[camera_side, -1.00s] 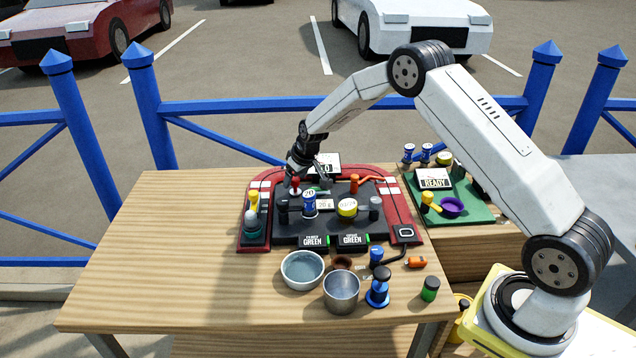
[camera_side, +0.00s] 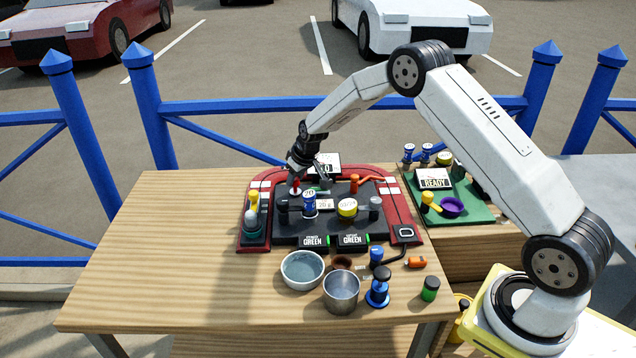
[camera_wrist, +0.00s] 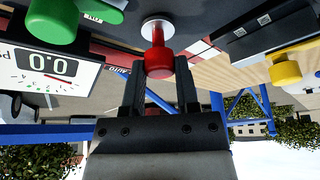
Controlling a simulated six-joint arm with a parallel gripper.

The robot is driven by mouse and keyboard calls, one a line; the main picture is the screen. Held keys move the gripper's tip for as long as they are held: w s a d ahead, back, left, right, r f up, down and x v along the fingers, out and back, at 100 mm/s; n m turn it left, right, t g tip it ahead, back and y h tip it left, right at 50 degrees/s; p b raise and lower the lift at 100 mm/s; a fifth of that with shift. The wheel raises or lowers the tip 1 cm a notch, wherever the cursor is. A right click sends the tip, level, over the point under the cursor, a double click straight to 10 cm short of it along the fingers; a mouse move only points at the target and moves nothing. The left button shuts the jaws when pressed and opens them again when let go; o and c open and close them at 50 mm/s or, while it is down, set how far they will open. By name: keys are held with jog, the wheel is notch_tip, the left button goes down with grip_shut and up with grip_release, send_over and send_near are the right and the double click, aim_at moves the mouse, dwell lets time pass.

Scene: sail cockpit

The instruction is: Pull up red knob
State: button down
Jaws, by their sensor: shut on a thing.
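The red knob (camera_wrist: 158,60) is at the top centre of the wrist view, on a pale round base on the dark panel. My gripper's two dark fingers (camera_wrist: 160,92) are on either side of it and closed on it. In the side view the red knob (camera_side: 296,186) shows as a small red spot at the back left of the dark panel (camera_side: 290,236). My gripper (camera_side: 305,182) is right at it, partly hiding it. How far the knob is raised cannot be told.
A 0.0 display (camera_wrist: 45,62) and a green handle (camera_wrist: 60,18) are close by in the wrist view. Blue (camera_side: 309,205) and yellow (camera_side: 347,208) knobs stand in front. A yellow-topped lever (camera_side: 253,205) is left. Bowls (camera_side: 302,270) sit in front; the table's left side is clear.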

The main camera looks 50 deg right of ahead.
dwell(0.7)
jog(key=shift+r, duration=1.2)
jog(key=shift+c, duration=1.6)
grip_release()
jog(key=shift+r, duration=0.15)
jog(key=v, duration=0.7)
jog(key=shift+r, duration=0.3)
jog(key=shift+s, duration=0.2)
jog(key=s+a, duration=0.3)
jog(key=s, duration=0.6)
jog(key=s+a+g, duration=0.1)
jog(key=s+a, duration=0.3)
jog(key=s, duration=0.6)
jog(key=s+a+g, duration=0.1)
jog(key=s+a, duration=0.3)
jog(key=s, duration=0.6)
jog(key=shift+f, duration=0.25)
